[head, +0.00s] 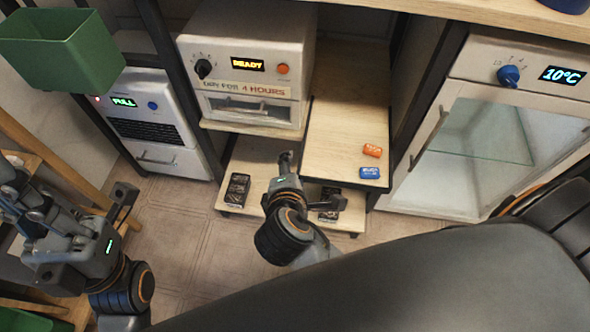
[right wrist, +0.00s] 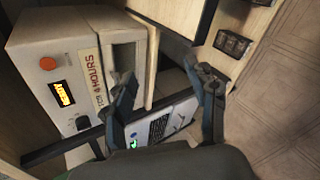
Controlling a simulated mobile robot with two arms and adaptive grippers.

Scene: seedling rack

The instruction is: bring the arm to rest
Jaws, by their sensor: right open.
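My right gripper (head: 308,182) is in the middle of the head view, in front of the low shelves. Its two fingers stand apart with nothing between them, as the right wrist view (right wrist: 168,86) also shows. My left gripper (head: 72,205) is at the left edge of the head view. Its dark finger parts overlap other parts of the arm, so its opening is unclear, and I see no object in it.
A white dryer (head: 245,48) reads READY; a white unit (head: 185,160) reads FULL. An orange item (head: 372,150) and a blue item (head: 370,173) lie on the wooden shelf (head: 340,130). Black packets (head: 236,188) lie lower. A glass-door cabinet (head: 480,130) stands right, a green bin (head: 75,60) upper left.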

